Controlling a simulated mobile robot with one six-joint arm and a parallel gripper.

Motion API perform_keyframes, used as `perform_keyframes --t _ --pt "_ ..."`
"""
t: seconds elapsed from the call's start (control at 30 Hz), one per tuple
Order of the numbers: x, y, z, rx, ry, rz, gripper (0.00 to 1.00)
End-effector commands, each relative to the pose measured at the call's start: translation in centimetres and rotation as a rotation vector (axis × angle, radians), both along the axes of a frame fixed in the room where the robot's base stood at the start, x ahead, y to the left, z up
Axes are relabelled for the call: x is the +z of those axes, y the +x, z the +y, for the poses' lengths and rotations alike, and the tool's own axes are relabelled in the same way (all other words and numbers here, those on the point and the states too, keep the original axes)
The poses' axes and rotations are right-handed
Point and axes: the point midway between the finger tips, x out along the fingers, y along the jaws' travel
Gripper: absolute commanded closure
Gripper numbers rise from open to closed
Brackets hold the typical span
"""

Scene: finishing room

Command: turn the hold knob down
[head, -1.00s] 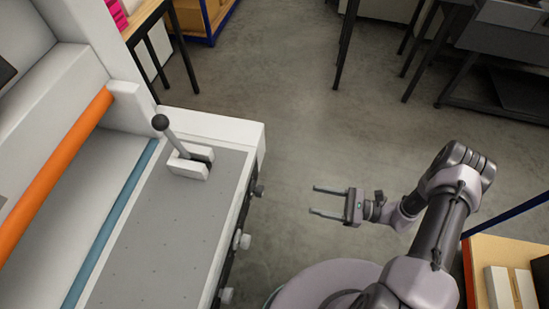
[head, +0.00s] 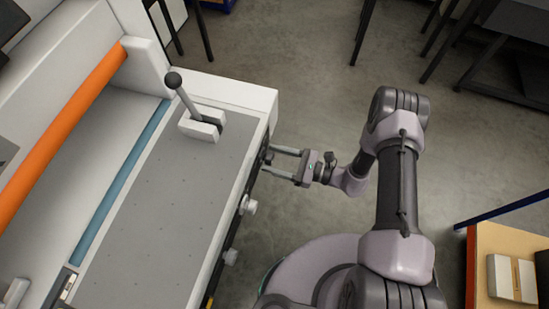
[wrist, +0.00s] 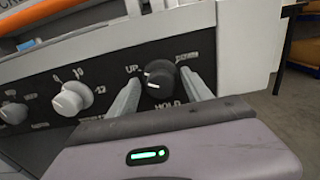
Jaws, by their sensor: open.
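The hold knob (wrist: 160,78) is a black dial with a white pointer mark, on the dark front panel of the machine. The wrist view shows "UP" to its left, "DOWN" to its right and "HOLD" below. The pointer mark lies on the left side, toward "UP". My gripper (wrist: 158,98) is open, with one finger on each side of the knob; I cannot tell whether they touch it. In the head view my gripper (head: 276,162) reaches the machine's front edge, and the knob is mostly hidden there.
A white knob (wrist: 72,98) with numbers sits left of the hold knob, and another knob (wrist: 13,113) farther left. A black-tipped lever (head: 183,95) stands on the machine's grey top (head: 160,210). A table with boxes (head: 500,245) is at right. Floor is clear behind my gripper.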

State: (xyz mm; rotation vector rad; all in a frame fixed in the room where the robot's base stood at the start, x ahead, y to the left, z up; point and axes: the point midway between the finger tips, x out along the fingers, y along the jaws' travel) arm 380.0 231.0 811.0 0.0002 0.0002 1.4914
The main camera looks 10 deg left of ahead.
Motion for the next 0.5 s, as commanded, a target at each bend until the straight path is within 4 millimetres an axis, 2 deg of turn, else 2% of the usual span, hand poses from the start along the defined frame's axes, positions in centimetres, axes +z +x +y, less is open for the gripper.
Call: perform_keyframes --t 0.07,0.1,0.37,0.4,0.5 --pt "0.01 0.00 -0.02 0.000 0.000 0.000 0.42" --pt "0.01 0.00 -0.02 0.000 0.000 0.000 0.46" --pt "0.00 -0.01 -0.04 0.001 0.000 0.000 0.97" --pt "0.00 0.00 -0.04 0.001 0.000 0.000 1.00" --pt "-0.02 -0.01 -0.05 0.001 0.000 0.003 1.00"
